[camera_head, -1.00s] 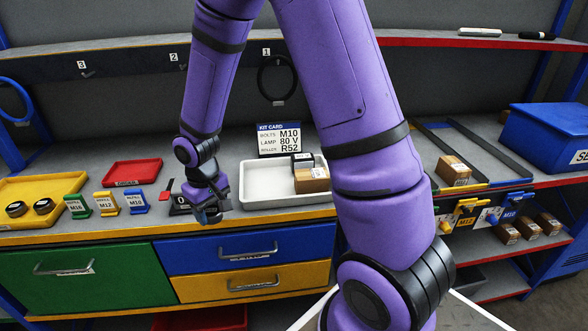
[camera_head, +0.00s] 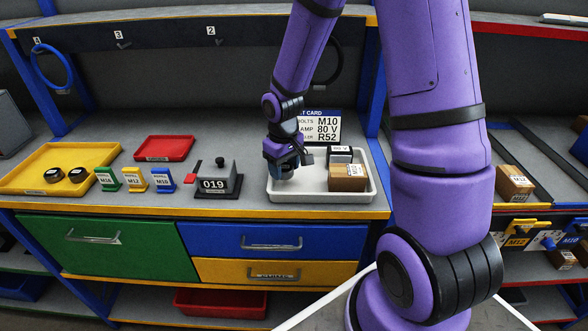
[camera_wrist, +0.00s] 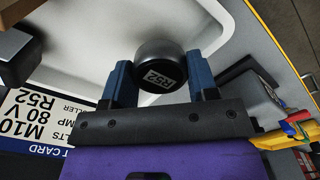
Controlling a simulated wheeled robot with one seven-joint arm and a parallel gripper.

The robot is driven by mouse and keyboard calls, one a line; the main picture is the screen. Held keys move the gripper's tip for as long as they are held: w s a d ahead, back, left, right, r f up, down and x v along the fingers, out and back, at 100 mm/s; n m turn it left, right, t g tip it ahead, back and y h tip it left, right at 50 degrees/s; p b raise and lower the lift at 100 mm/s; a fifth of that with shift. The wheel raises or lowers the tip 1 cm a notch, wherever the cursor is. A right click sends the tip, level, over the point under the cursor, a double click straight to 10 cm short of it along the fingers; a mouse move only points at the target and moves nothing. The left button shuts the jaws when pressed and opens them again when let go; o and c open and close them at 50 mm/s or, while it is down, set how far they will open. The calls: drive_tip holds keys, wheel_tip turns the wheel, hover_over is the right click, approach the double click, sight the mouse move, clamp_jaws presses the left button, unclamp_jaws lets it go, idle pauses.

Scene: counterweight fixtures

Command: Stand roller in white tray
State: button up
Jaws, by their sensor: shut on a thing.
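A dark roller (camera_wrist: 160,64) labelled R52 is between the blue fingers of my gripper (camera_wrist: 160,82) in the wrist view. My gripper is shut on it. The roller's label end faces the wrist camera. In the head view my gripper (camera_head: 284,170) is over the left part of the white tray (camera_head: 315,197). The tray also shows in the wrist view (camera_wrist: 222,20). The roller is mostly hidden there, and I cannot tell whether it touches the tray floor. A cardboard box (camera_head: 347,178) and a dark block labelled 80 V (camera_head: 340,155) stand in the tray's right part.
A kit card (camera_head: 325,127) reading M10, 80 V, R52 stands behind the tray. Left of the tray are a scale (camera_head: 218,180) showing 019, several coloured bin tags (camera_head: 134,180), a red tray (camera_head: 164,148) and a yellow tray (camera_head: 20,184) with two dark rollers (camera_head: 65,174).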

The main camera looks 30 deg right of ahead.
drive_tip(key=d, duration=0.1)
drive_tip(key=w+d, duration=0.1)
drive_tip(key=d, duration=0.2)
drive_tip(key=shift+w+f, duration=0.25)
drive_tip(key=shift+w, duration=0.15)
drive_tip(key=shift+f, duration=1.7)
drive_tip(key=shift+f, duration=0.15)
drive_tip(key=o, duration=1.1)
drive_tip(key=shift+o, duration=0.2)
